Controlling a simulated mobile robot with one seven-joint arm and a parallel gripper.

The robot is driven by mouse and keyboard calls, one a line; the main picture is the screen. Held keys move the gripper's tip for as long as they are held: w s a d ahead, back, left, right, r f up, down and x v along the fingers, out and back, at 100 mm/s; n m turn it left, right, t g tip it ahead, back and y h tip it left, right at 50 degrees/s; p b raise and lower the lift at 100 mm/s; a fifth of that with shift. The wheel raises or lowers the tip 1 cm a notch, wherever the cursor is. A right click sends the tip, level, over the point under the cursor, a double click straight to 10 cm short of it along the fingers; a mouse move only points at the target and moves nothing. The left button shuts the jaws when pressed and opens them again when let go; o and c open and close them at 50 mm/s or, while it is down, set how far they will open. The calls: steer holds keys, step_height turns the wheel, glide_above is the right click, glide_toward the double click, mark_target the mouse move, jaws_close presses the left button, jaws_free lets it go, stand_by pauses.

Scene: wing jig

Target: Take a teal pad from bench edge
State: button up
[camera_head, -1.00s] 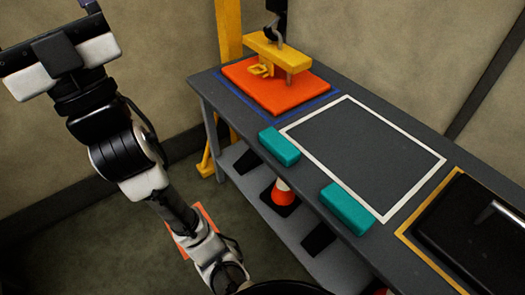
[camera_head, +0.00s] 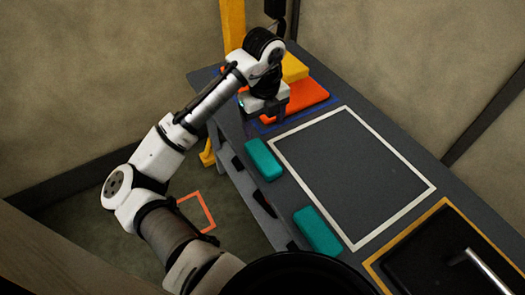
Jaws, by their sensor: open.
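Two teal pads lie on the grey bench (camera_head: 420,157) along its near long edge. The farther teal pad (camera_head: 263,160) is beside the far left corner of the white-outlined area. The nearer teal pad (camera_head: 318,232) is beside the outline's near left side. My gripper (camera_head: 262,112) is above the bench's left edge, just beyond the farther pad and apart from it in the picture. It points down and is open, with nothing seen between its fingers. The fingertips are small and partly hard to make out.
An orange block (camera_head: 308,97) with a yellow part (camera_head: 294,68) on it sits at the far end, partly behind my arm. A black tray with a grey handle (camera_head: 487,272) lies in a yellow outline at the near right. The white-outlined area (camera_head: 345,172) is empty.

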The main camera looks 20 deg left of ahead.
mark_target(263, 155)
step_height(263, 155, down, 9)
steer(key=shift+s+r+p, duration=0.15)
steer(key=shift+r+p, duration=0.05)
steer(key=shift+p, duration=0.3)
steer(key=shift+s+a+f+p, duration=0.1)
steer(key=shift+f+p, duration=0.3)
steer(key=shift+f, duration=0.9)
steer(key=shift+s+f+p, duration=0.1)
steer(key=shift+f+p, duration=0.3)
steer(key=shift+f, duration=0.9)
steer(key=c, duration=1)
steer(key=shift+r, duration=0.1)
steer(key=shift+c, duration=0.2)
